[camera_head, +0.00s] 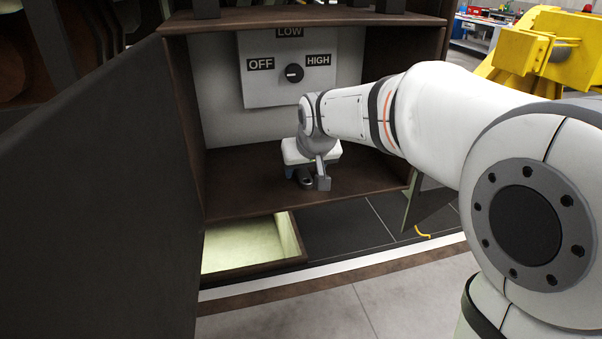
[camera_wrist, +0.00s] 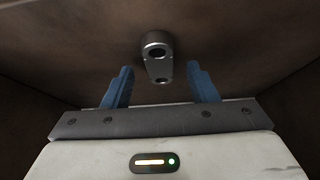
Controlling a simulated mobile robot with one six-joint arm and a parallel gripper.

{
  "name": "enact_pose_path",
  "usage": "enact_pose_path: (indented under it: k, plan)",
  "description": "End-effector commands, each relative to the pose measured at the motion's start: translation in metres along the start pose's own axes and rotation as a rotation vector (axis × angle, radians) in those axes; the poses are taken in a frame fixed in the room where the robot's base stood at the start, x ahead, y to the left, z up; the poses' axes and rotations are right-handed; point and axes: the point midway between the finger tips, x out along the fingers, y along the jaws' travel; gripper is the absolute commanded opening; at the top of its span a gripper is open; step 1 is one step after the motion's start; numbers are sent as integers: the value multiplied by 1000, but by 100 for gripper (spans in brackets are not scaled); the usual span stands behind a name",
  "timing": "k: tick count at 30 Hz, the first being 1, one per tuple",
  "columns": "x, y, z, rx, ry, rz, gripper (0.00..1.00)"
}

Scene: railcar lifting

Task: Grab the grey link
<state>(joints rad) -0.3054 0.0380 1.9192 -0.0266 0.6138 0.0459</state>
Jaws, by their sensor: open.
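In the head view my gripper (camera_head: 305,178) is low over the brown cabinet floor. A dark grey piece, likely the link (camera_head: 305,181), shows beside it there, partly hidden by the gripper.
A large dark door (camera_head: 100,190) stands open at left. Below lies a lit open recess (camera_head: 243,246).

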Motion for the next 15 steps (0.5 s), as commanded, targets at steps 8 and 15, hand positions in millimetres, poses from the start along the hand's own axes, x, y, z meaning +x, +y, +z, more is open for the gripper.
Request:
enact_pose_path:
  k: [8,15]
  plan:
    - [8,0,0,-1,1,0,53]
    - [8,0,0,-1,0,0,37]
